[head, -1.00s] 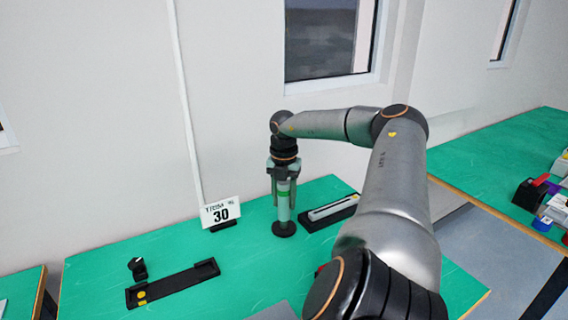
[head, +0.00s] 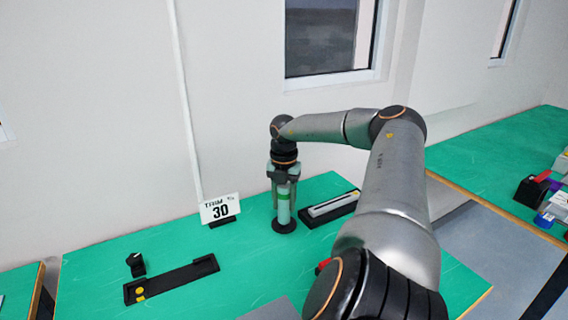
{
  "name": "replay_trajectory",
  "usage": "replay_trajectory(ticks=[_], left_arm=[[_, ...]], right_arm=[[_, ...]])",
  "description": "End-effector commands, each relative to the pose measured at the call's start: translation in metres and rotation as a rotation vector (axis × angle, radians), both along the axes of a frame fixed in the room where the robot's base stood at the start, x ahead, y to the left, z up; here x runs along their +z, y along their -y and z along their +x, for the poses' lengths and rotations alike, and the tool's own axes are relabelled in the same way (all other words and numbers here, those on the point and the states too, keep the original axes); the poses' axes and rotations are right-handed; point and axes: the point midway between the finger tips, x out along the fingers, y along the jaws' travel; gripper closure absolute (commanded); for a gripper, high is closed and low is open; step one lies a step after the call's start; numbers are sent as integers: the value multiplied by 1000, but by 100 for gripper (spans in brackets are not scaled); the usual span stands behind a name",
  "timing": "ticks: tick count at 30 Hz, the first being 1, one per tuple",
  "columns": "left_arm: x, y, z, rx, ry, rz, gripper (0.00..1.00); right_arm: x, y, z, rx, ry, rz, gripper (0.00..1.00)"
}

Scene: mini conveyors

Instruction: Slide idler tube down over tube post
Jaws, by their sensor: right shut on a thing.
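The idler tube (head: 283,212) is a pale green upright cylinder with a brighter green band. It stands over a round black base (head: 284,226) on the green table; the tube post itself is hidden, and I cannot tell how far the tube sits over it. My right gripper (head: 283,196) points straight down from above and is shut on the tube, its fingers on either side of it. My left gripper is not in view.
A black tray with a light grey bar (head: 332,204) lies just right of the tube. A "TRIM % 30" sign (head: 220,208) stands to the left. The table (head: 240,262) between is clear.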

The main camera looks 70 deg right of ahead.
Motion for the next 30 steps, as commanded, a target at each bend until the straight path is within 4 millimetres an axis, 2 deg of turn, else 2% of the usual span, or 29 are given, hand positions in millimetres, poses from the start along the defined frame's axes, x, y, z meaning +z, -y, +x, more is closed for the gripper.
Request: replay_trajectory(ticks=[7,8,16,17,26,30], left_arm=[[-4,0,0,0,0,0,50],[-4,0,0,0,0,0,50],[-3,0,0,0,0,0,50],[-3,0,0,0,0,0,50],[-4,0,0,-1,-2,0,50],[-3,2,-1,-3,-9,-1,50]], right_arm=[[-7,0,0,0,0,0,100],[-6,0,0,-1,1,0,54],[-6,0,0,0,1,-1,24],[-6,0,0,0,1,-1,22],[-6,0,0,0,0,0,22],[10,1,0,-1,2,-3,22]])
